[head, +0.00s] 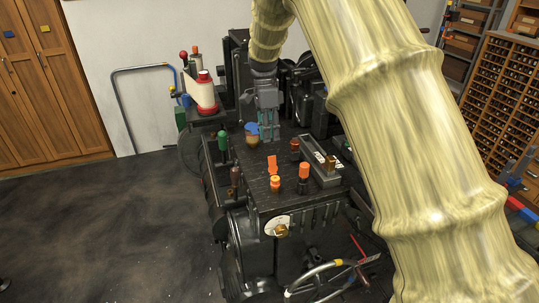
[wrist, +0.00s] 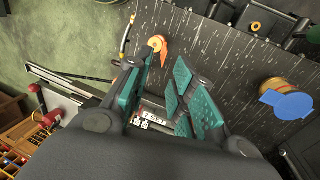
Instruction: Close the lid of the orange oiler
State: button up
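The orange oiler (head: 275,184) stands on the dark machine top in the head view, near its front edge. Its orange lid (head: 272,163) stands up, open, on the far side of the body. In the wrist view the oiler (wrist: 154,43) is small, beyond the fingertips, with its orange flap beside it. My gripper (head: 267,139) points down over the far part of the top, behind the oiler and apart from it. Its teal fingers (wrist: 160,84) are spread with nothing held between them.
A brass oiler with a blue lid (head: 251,129) stands just left of my gripper and also shows in the wrist view (wrist: 286,102). A second orange-capped bottle (head: 304,170) stands right of the orange oiler. A grey labelled tray (head: 323,166) and green bottle (head: 223,140) are nearby.

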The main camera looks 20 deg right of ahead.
aim_at(272, 157)
jog(key=p+x, duration=0.1)
jog(key=x, duration=0.7)
jog(key=shift+w+d+f+p, duration=0.1)
jog(key=shift+w+d+p, duration=0.15)
jog(key=shift+p, duration=0.15)
jog(key=shift+w+f, duration=0.25)
jog(key=shift+f, duration=0.15)
jog(key=shift+s+r, duration=0.15)
jog(key=shift+c, duration=1.2)
grip_shut()
